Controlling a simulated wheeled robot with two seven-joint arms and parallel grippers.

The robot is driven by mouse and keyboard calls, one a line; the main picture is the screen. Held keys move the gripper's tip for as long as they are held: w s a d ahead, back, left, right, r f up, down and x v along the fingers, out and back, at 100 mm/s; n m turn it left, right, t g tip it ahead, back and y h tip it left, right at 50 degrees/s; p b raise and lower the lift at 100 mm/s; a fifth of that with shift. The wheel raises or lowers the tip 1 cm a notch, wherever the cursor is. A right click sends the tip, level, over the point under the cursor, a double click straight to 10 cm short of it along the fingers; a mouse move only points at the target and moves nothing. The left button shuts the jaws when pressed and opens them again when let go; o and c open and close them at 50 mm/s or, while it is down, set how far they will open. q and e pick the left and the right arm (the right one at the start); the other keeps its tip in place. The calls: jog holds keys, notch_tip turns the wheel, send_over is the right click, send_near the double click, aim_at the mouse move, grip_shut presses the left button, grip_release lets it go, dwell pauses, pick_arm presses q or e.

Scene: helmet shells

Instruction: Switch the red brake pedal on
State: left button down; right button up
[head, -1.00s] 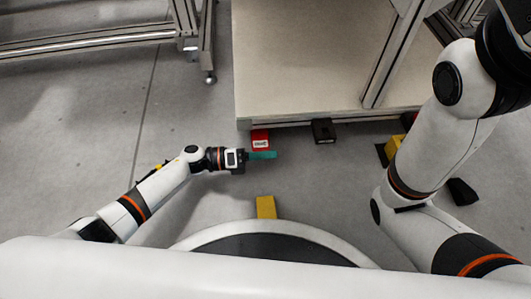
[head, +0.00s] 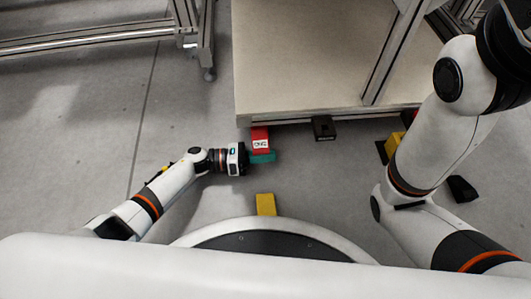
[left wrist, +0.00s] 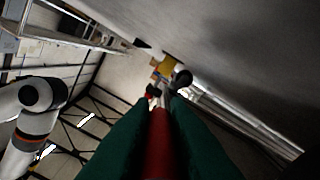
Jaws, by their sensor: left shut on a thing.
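The red brake pedal (head: 260,133) with a white label shows under the front edge of the wooden platform in the head view. My left gripper (head: 262,156) has teal fingers and sits at the pedal's near end, reaching in from the left. In the left wrist view, the green fingers (left wrist: 160,130) run along both sides of a red strip, the pedal (left wrist: 160,150). The gripper is shut on the pedal, whose near end is partly hidden by the fingers. My right arm shows at the right of the head view, but its gripper is not in view.
A black pedal (head: 323,128) sits to the right under the platform (head: 300,75). A yellow block (head: 266,204) stands near my base. Another yellow part (head: 394,146) is partly behind my right arm. A metal frame (head: 205,40) stands at the upper left. Floor left of the platform is clear.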

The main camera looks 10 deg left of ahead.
pick_arm(q)
jog(key=shift+w+f+m, duration=0.25)
jog(key=shift+m, duration=0.35)
jog(key=shift+w+a+f+m, duration=0.2)
jog(key=shift+f+m, duration=0.1)
jog(key=shift+m, duration=0.2)
jog(key=shift+a+f, duration=0.1)
jog(key=c, duration=1.8)
grip_release()
jog(key=shift+w, duration=0.1)
jog(key=o, duration=0.4)
jog(key=shift+f, duration=0.1)
jog(key=a+p, duration=0.1)
jog(key=a, duration=0.2)
jog(key=s+a+p, duration=0.1)
jog(key=a, duration=0.3)
jog(key=s+a+p, duration=0.1)
jog(key=a, duration=0.3)
jog(key=shift+s+a, duration=0.2)
jog(key=shift+a, duration=0.05)
